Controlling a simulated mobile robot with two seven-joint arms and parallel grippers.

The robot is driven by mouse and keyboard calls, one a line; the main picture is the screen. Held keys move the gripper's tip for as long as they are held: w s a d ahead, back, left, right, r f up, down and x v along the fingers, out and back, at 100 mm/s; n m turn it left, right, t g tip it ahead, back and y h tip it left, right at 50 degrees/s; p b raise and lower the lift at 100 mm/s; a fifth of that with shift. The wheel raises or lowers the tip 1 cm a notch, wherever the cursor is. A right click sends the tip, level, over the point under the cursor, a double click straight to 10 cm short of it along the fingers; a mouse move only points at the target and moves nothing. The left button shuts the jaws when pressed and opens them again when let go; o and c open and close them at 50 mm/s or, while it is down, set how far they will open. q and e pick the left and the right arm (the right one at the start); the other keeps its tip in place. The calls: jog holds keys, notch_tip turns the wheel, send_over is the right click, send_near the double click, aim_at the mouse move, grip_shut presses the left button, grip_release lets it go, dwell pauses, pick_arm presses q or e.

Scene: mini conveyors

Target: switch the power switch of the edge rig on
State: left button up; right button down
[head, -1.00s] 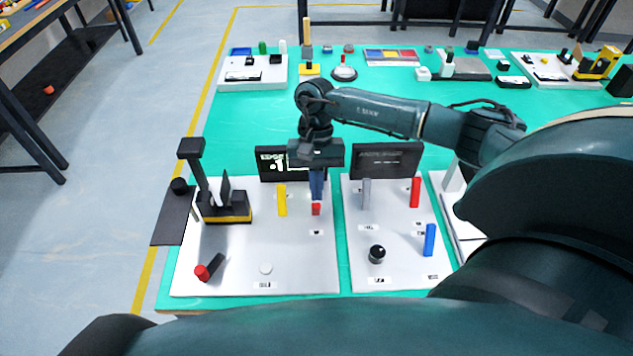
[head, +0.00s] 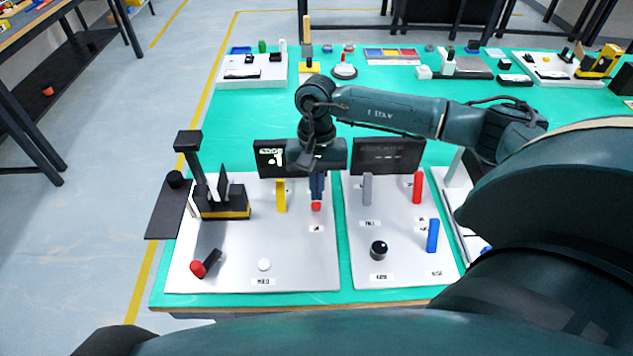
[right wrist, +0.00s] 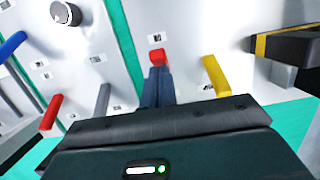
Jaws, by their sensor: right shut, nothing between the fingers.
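The left white board (head: 225,268) carries a dark display (head: 270,160) with white writing too blurred to read surely; I take it for the edge rig. A small red piece (head: 316,206) stands on that board below the display, and it also shows in the right wrist view (right wrist: 157,56). My right gripper (head: 317,196) points down, shut and empty, with its dark blue fingertips (right wrist: 159,78) right at the red piece. I cannot tell whether they touch it. The fingers hide part of it, so its position is unclear. My left gripper is not in view.
A yellow post (head: 281,196) stands close left of my fingers. The right board holds a grey post (head: 367,188), a red post (head: 418,187), a blue post (head: 433,236) and a black knob (head: 379,250).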

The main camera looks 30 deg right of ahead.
jog(key=shift+s+a+f, duration=0.3)
jog(key=shift+s+f, duration=0.1)
jog(key=shift+s, duration=0.05)
jog(key=shift+w+d+f+b, duration=0.15)
jog(key=shift+w+d+b, duration=0.15)
jog(key=shift+b, duration=0.35)
jog(key=shift+w+d, duration=0.1)
jog(key=shift+w, duration=0.25)
jog(key=shift+w+d, duration=0.1)
